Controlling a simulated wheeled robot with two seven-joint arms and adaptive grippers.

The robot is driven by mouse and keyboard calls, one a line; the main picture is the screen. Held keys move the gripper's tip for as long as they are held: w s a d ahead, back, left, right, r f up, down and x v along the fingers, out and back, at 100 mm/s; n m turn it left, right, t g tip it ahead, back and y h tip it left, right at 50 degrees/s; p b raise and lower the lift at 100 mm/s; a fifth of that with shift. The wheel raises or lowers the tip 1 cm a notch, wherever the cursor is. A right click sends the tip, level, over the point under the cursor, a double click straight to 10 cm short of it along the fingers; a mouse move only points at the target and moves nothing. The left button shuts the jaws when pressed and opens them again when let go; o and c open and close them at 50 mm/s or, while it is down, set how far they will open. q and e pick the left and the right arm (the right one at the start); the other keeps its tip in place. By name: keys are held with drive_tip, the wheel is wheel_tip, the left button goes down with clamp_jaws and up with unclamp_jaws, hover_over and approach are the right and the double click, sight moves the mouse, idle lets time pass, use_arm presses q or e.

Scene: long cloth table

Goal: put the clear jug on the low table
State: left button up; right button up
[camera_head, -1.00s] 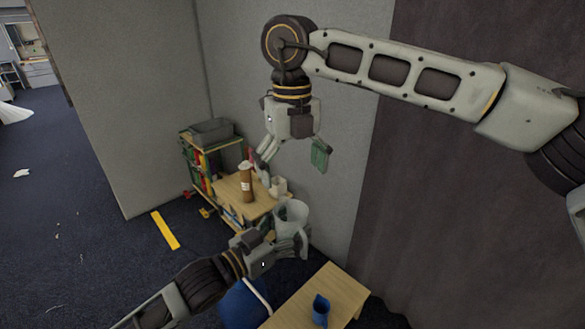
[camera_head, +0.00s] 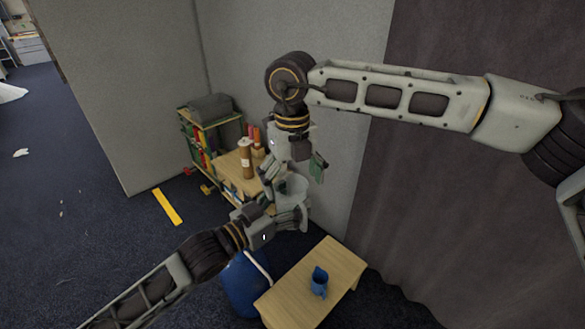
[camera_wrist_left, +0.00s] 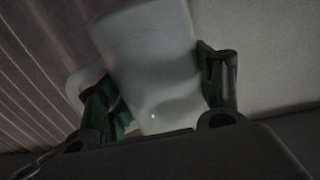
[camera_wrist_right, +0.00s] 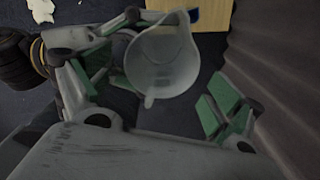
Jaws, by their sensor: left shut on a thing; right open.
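The clear jug (camera_head: 293,188) is translucent and held in the air by my left gripper (camera_head: 284,212), which is shut on its side. In the left wrist view the jug (camera_wrist_left: 150,60) stands tilted between the two green-padded fingers. My right gripper (camera_head: 291,170) is open and empty just above the jug. The right wrist view looks down on the jug's round mouth (camera_wrist_right: 162,62), between and beyond the spread fingers.
A second wooden table (camera_head: 232,167) behind the grippers holds brown cylinders (camera_head: 245,160). A shelf (camera_head: 206,125) with coloured items stands beside it. A blue rounded object (camera_head: 243,285) is left of the low table. Grey walls and a dark curtain (camera_head: 440,190) close the right side.

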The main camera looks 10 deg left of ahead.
drive_tip(key=shift+f, duration=1.05)
drive_tip(key=c, duration=1.1)
use_arm(q)
drive_tip(key=o, duration=1.3)
use_arm(e)
drive_tip(key=shift+c, duration=0.5)
use_arm(q)
drive_tip(key=shift+r, duration=0.15)
